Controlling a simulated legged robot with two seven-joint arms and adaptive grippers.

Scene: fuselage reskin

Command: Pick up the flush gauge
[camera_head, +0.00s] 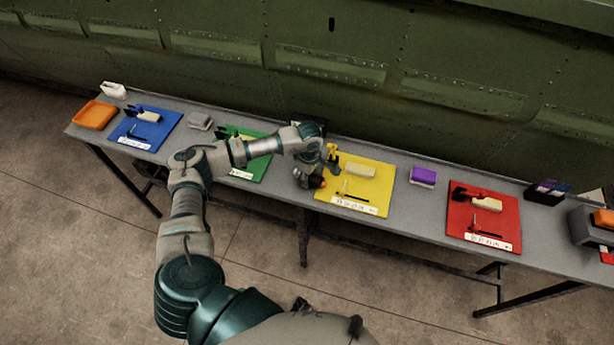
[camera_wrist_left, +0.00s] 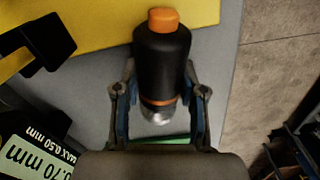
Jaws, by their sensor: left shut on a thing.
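A black cylinder with an orange cap, an orange band and a silvery end, which I take as the flush gauge (camera_wrist_left: 162,58), lies between the fingers of my left gripper (camera_wrist_left: 160,98) in the wrist view. The fingers are shut on its sides near the orange band. In the head view my left gripper (camera_head: 311,180) is at the left edge of the yellow mat (camera_head: 375,203), and the gauge's orange end (camera_head: 319,182) shows beside it. I cannot tell whether the gauge touches the table. My right gripper is not in view.
The grey table (camera_head: 418,212) runs along the green fuselage (camera_head: 330,60). Blue (camera_head: 155,133), green (camera_head: 255,165) and red (camera_head: 463,218) mats carry tools. An orange tray (camera_head: 94,115) stands at the far left; a purple block (camera_head: 423,175) stands between yellow and red mats.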

